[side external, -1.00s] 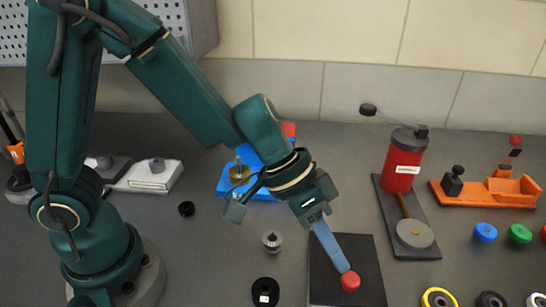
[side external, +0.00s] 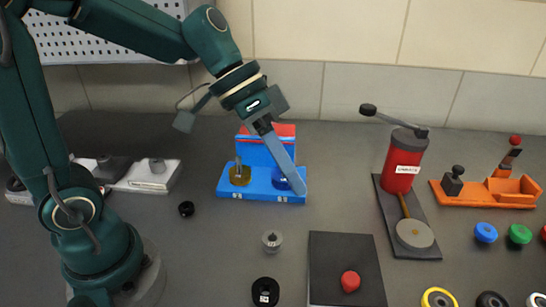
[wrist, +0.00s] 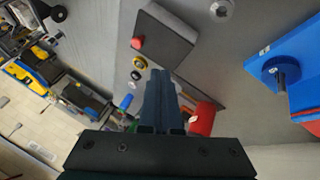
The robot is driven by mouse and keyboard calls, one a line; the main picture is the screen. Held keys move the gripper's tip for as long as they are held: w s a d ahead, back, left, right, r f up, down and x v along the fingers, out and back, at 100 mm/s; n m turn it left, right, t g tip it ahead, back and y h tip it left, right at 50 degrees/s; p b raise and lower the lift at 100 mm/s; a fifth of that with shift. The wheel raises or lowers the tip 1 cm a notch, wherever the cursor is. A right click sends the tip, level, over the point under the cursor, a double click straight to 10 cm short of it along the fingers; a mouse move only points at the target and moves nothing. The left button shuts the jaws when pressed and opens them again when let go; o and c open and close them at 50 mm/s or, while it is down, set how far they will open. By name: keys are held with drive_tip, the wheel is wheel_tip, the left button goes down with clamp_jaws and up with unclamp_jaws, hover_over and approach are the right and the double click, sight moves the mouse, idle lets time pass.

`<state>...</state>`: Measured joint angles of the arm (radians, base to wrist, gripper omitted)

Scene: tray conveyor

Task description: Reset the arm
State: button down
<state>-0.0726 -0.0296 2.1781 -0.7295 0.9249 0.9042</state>
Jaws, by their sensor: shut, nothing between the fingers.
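My gripper (side external: 297,187) is raised above the bench with its grey-blue fingers closed together and nothing between them. In the side view its fingers pass in front of the blue and red stand (side external: 230,190), hiding part of it; I cannot tell the gap in depth. The closed fingers also show in the wrist view (wrist: 160,78), pointing towards the bench. A red knob (side external: 350,281) sits on a black flat plate (side external: 340,248), apart from my gripper. The plate also shows in the wrist view (wrist: 168,38).
A red cylinder with a crank (side external: 403,160) and an orange fixture (side external: 495,192) stand at right. Several coloured rings lie at the front right. A grey metal part (side external: 272,240) and a black ring (side external: 265,291) lie left of the plate. A tiled wall is behind.

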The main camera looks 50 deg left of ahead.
drive_tip(key=s+a+n+t+y, duration=0.3)
drive_tip(key=s+a+y, duration=0.3)
drive_tip(key=s+a, duration=0.2)
drive_tip(key=shift+s+a+f+n, duration=0.25)
drive_tip(key=shift+s+a+n, duration=0.05)
drive_tip(key=shift+s+n, duration=0.5)
